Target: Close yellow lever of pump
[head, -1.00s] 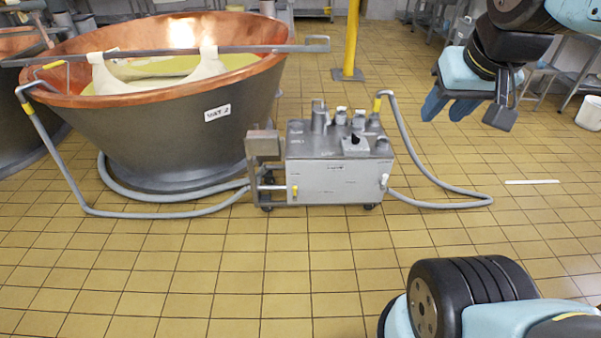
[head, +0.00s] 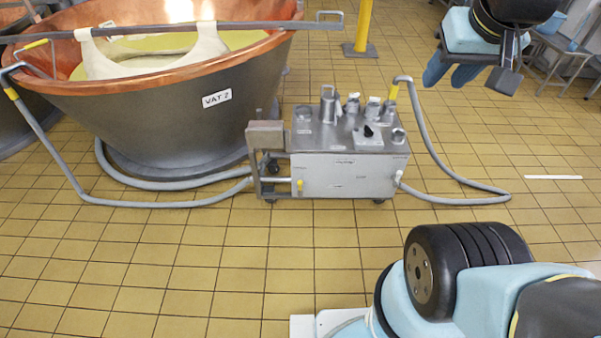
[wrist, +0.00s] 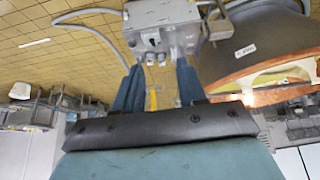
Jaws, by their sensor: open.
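The pump (head: 345,174) is a grey metal box on casters, in the middle of the head view. A small yellow lever (head: 300,184) shows at the lower left of its front face, beside a pipe; its exact setting is too small to tell. The pump also shows upside down at the top of the wrist view (wrist: 162,22), where I cannot make out the lever. My gripper (head: 456,74) is at the upper right of the head view, raised above the floor and apart from the pump. Its blue fingers (wrist: 158,84) are spread and empty in the wrist view.
A copper vat (head: 160,120) labelled VAT 2 stands left of the pump. Grey hoses (head: 440,150) run along the floor on both sides. A yellow post (head: 362,30) stands behind. The tiled floor (head: 180,265) before the pump is clear.

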